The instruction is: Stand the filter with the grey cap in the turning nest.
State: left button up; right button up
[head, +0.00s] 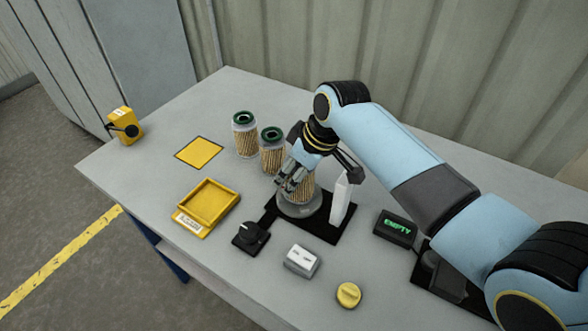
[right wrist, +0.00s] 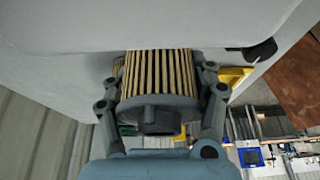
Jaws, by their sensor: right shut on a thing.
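My right gripper (head: 290,182) is shut on a pleated tan filter (head: 304,187). In the right wrist view the filter (right wrist: 160,72) has a grey cap (right wrist: 158,107) between my fingers. In the head view the filter is upright over the round grey turning nest (head: 299,208), which sits on a black base plate. My fingers and wrist hide its cap and part of its side there. I cannot tell whether its lower end touches the nest. My left gripper is in neither view.
Two green-capped filters (head: 245,135) (head: 271,150) stand just left of my gripper. A white upright piece (head: 341,199) rises right of the nest. The display (head: 395,228) reads "EMPTY". A yellow tray (head: 232,204), black knob (head: 251,236) and yellow knob (head: 348,295) lie around.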

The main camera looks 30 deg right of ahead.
jog(key=shift+f, duration=0.35)
dwell(0.7)
jog(key=o, duration=1.3)
jog(key=shift+s, duration=0.1)
jog(key=shift+o, duration=0.6)
jog(key=shift+o, duration=1)
jog(key=shift+r, duration=0.1)
jog(key=shift+r, duration=0.1)
jog(key=shift+r+p, duration=0.25)
jog(key=shift+p, duration=0.35)
jog(key=shift+r+p, duration=0.6)
jog(key=shift+p, duration=0.15)
